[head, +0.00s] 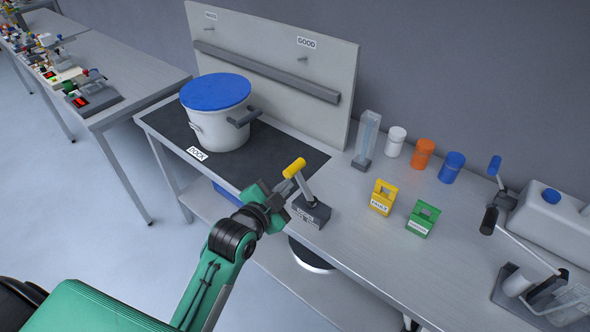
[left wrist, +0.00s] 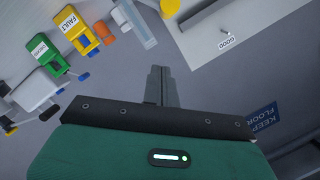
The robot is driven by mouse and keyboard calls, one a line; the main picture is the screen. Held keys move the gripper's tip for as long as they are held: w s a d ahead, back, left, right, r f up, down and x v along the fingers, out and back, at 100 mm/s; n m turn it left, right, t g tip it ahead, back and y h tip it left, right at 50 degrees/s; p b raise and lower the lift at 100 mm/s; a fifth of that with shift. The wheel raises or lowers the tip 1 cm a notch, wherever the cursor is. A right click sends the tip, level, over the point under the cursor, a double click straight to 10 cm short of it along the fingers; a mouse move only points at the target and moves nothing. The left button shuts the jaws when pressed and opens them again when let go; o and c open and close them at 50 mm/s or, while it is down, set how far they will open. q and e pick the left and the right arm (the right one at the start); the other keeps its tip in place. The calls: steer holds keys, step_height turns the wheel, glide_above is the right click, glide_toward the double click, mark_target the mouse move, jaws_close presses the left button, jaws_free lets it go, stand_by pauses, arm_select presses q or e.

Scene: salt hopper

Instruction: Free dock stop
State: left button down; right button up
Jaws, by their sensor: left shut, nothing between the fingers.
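The dock stop is a lever with a yellow grip (head: 294,168) on a dark grey block (head: 311,212) at the right end of the black dock mat (head: 270,158). The lever leans up and to the left from its block. A white pot (head: 217,130) with a blue lid (head: 215,92) stands on the mat, left of the lever. My left gripper (head: 286,187) is shut and empty, just left of the lever's stem; I cannot tell whether they touch. My right gripper is not in view.
A yellow tag (head: 382,197), a green tag (head: 422,218), a clear column (head: 367,138) and white, orange and blue jars stand right of the lever. A machine with levers (head: 540,215) is at far right. A grey backboard (head: 270,60) rises behind the pot.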

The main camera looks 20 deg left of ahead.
arm_select(q)
steer(key=p, duration=0.5)
glide_above(303, 186)
steer(key=s+a, duration=0.1)
steer(key=a, duration=0.1)
step_height(303, 186, down, 4)
steer(key=shift+f, duration=0.1)
